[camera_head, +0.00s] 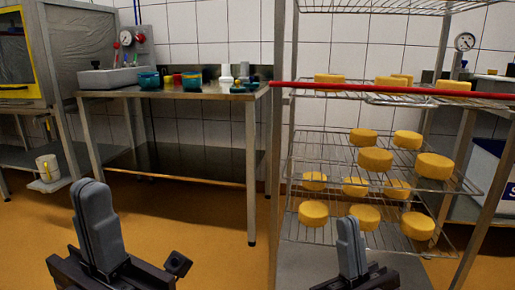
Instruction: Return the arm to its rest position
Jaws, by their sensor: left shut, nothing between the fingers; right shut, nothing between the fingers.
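My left gripper (97,225) points up at the lower left, its grey fingers together and nothing between them. My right gripper (351,247) points up at the lower right of centre, in front of the rack's lower part, also shut and empty. Neither gripper appears to touch anything. A wire rack (281,150) stands on the right with several yellow cheese wheels (375,160) on its shelves. A red bar (400,91) runs across the rack's front at upper shelf height.
A steel table (180,93) stands at the back with teal bowls (149,80) and small containers on it. A cabinet with a yellow frame (40,50) is at the left. A white bucket (48,167) sits on a low shelf. Orange floor (190,230) is open between the grippers.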

